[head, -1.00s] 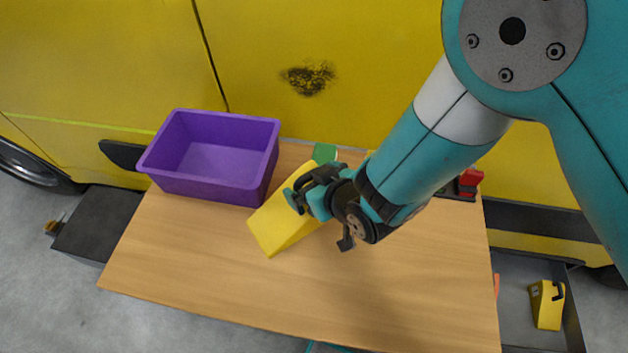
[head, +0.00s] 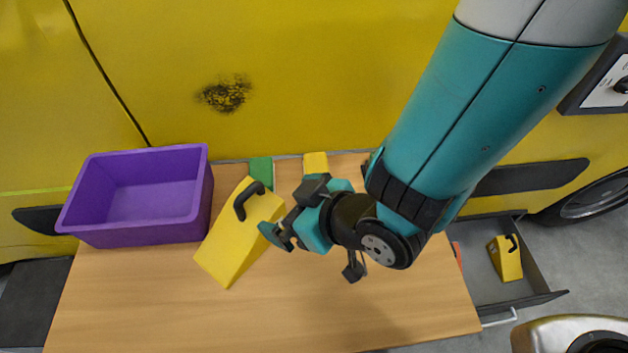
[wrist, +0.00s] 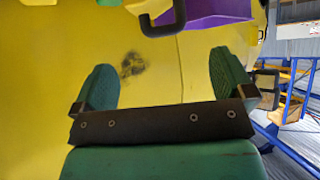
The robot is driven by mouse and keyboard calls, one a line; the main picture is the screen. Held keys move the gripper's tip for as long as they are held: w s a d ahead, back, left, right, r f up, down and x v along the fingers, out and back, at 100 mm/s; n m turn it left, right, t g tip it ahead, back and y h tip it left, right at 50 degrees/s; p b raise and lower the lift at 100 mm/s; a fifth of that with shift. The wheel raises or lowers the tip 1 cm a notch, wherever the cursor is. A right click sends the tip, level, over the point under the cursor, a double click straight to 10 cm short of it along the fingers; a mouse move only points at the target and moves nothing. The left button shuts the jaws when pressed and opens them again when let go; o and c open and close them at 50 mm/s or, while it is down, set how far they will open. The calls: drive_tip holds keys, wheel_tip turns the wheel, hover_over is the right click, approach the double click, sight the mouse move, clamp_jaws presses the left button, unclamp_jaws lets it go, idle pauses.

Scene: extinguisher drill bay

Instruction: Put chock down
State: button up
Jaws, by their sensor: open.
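A yellow wedge-shaped chock (head: 232,245) with a black handle rests on the wooden table (head: 300,315), just right of the purple bin. My gripper (head: 284,222) is open and empty, just right of the chock and clear of its handle. In the wrist view, the open fingers of my gripper (wrist: 165,82) have nothing between them. The chock's handle (wrist: 170,20) shows at the top of that view, beyond the fingers. A second yellow chock (head: 507,262) sits in the open grey drawer at the right.
The purple bin (head: 95,225) stands at the table's back left. A green item (head: 260,172) and a yellow block (head: 315,164) lie along the back edge by the yellow vehicle side (head: 330,80). My arm hides the back right. The table's front is clear.

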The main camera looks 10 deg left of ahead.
drive_tip(key=w+d+r+m+g+h, duration=0.2)
drive_tip(key=w+d+r+m+h, duration=0.15)
drive_tip(key=d+r, duration=0.75)
drive_tip(key=s+d+r+m+g+h, duration=0.1)
drive_tip(key=s+d+r+g+h, duration=0.1)
drive_tip(key=s+d+r, duration=0.4)
drive_tip(key=s+d+g, duration=0.1)
drive_tip(key=s+d, duration=0.1)
drive_tip(key=d, duration=0.2)
drive_tip(key=shift+s+d+r+m, duration=0.25)
drive_tip(key=shift+d+r+m, duration=0.1)
drive_tip(key=shift+d+r, duration=0.05)
drive_tip(key=shift+c, duration=0.5)
